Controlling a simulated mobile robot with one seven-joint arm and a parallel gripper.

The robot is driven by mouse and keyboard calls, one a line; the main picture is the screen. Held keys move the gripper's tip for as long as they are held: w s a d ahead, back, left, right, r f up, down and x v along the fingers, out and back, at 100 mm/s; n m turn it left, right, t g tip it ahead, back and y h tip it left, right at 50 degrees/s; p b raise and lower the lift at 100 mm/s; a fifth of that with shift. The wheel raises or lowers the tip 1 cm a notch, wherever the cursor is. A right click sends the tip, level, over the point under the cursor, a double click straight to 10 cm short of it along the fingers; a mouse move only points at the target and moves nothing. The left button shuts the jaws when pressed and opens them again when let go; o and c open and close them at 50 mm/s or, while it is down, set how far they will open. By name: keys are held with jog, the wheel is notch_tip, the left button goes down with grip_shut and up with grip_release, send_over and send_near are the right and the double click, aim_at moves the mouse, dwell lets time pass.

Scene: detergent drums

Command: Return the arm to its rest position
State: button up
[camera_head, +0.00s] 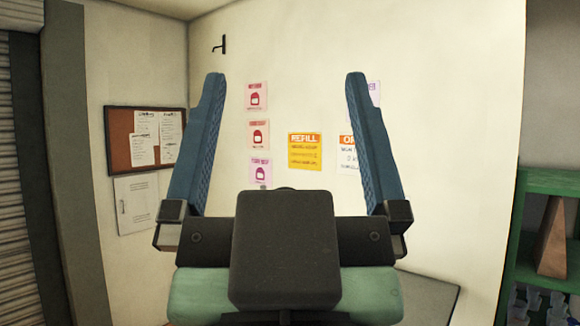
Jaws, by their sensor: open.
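My gripper (284,90) is large in the middle of the head view, close to the camera. Its two blue fingers point up and stand wide apart. Nothing is between them; only the wall and its posters show through the gap. The dark gripper body (284,245) fills the lower middle of the picture and hides what lies behind it. No drum is in clear view.
A cork board (119,150) and a pale panel (135,203) hang on the left wall. Posters, one a yellow refill sign (305,151), are on the wall ahead. A green shelf (548,182) stands at right. A shutter (15,170) is at far left.

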notch_tip(320, 180, down, 15)
jog(key=b, duration=1.3)
jog(key=shift+d+b, duration=0.2)
jog(key=shift+b, duration=0.2)
jog(key=shift+r, duration=0.1)
